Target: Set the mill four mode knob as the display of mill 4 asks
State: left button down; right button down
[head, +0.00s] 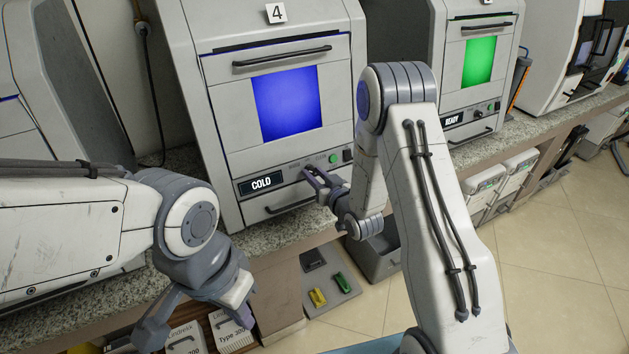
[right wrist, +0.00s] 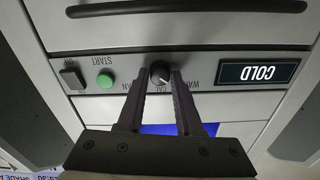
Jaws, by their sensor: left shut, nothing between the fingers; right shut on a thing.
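Mill 4 (head: 180,75) stands left of centre in the head view, with a "4" tag, a blue window (head: 287,103) and a display (head: 262,183) reading COLD. The display also shows in the right wrist view (right wrist: 258,73), upside down. The mode knob (right wrist: 160,71), small, round and dark, sits on the panel with WARM and CAL labels beside it; another label is partly covered. The knob's pale mark is too small to read surely. My right gripper (right wrist: 160,80) is shut on the knob. My left gripper (head: 155,330) is shut and empty, low and away from the panel.
A green START button (right wrist: 105,80) and dark switch (right wrist: 72,78) are beside the knob. A handle (head: 282,57) crosses the mill above its window. Another mill (head: 449,70), reading READY, stands at right. Boxes (head: 232,330) and a grey tray (head: 333,298) lie below the counter.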

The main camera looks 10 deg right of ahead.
jog(key=shift+n+b, duration=0.5)
jog(key=shift+n, duration=0.3)
jog(key=c, duration=0.6)
grip_release()
jog(key=shift+s+d, duration=0.1)
jog(key=shift+s, duration=0.15)
jog(key=shift+p+v, duration=2.8)
jog(key=shift+v, duration=2.2)
